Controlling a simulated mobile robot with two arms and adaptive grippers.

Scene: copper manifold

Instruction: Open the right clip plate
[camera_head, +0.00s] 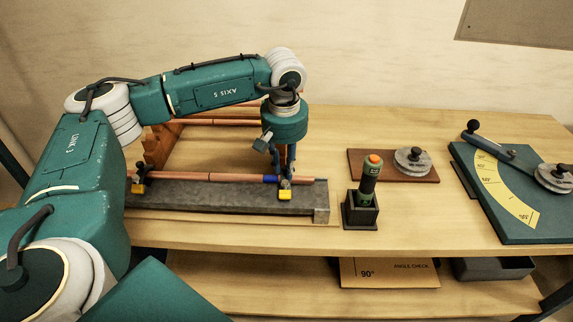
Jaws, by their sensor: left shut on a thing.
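A copper pipe (222,177) lies along a dark grey bar-shaped base (220,196) on the bench. A blue band (270,179) is on the pipe near its right end. The right clip plate (285,194) shows a yellow tab at the front of the base; its upper part is mostly hidden by my gripper. My left gripper (284,173) points down over this clip and is shut on it. A left clip (138,188) with a yellow tab sits at the other end of the base. My right gripper is not in view.
A black holder (360,212) with a green, orange-topped tool (370,175) stands right of the base. Behind it is a brown board (385,168) with a round dial (413,161). A teal angle board (510,200) lies far right. Wooden framing and another pipe stand behind.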

